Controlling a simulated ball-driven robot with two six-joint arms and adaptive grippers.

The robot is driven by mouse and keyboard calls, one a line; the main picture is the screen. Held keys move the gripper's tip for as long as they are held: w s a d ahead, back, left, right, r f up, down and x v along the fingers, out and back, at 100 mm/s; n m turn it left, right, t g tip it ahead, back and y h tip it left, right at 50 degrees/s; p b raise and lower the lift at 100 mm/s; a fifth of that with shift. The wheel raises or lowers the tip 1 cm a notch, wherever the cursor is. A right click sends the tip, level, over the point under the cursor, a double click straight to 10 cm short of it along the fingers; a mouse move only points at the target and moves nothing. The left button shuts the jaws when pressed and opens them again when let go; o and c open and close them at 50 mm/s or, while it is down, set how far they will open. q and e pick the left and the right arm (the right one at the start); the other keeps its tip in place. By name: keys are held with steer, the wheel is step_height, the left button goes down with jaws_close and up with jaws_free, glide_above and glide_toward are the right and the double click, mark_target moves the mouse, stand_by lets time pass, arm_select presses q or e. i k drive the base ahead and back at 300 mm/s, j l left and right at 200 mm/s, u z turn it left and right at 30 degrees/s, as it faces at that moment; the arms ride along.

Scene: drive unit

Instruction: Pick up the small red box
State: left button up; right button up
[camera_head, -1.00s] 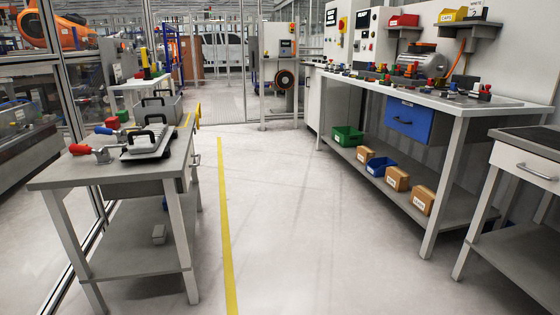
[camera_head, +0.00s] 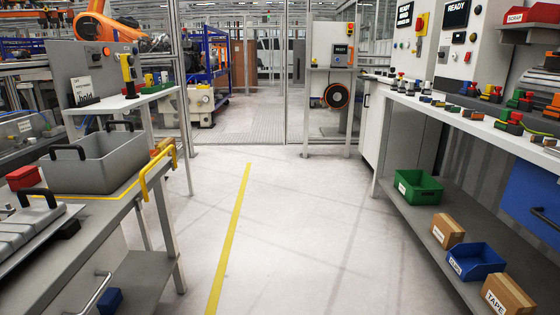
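Two small red containers show in the head view. A red bin labelled SCRAP (camera_head: 530,16) sits on a shelf at the upper right, cut by the picture's edge. I cannot tell from the picture alone which one the task names. Neither of my grippers is in view.
A grey two-handled bin (camera_head: 110,165) and a yellow rail (camera_head: 157,178) are on the left bench. The right bench's lower shelf holds a green bin (camera_head: 418,190), a blue bin (camera_head: 476,265) and cardboard boxes (camera_head: 508,296). The floor (camera_head: 285,230) between the benches is clear.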

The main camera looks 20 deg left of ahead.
mark_target(26, 176)
steer(key=i+u, duration=0.1)
steer(key=i, duration=0.65)
steer(key=i+l+u, duration=0.1)
steer(key=i, duration=0.65)
steer(key=i+l+u, duration=0.1)
steer(key=i+l, duration=0.15)
steer(key=i, duration=0.5)
steer(key=i+u, duration=0.15)
steer(key=u, duration=2.45)
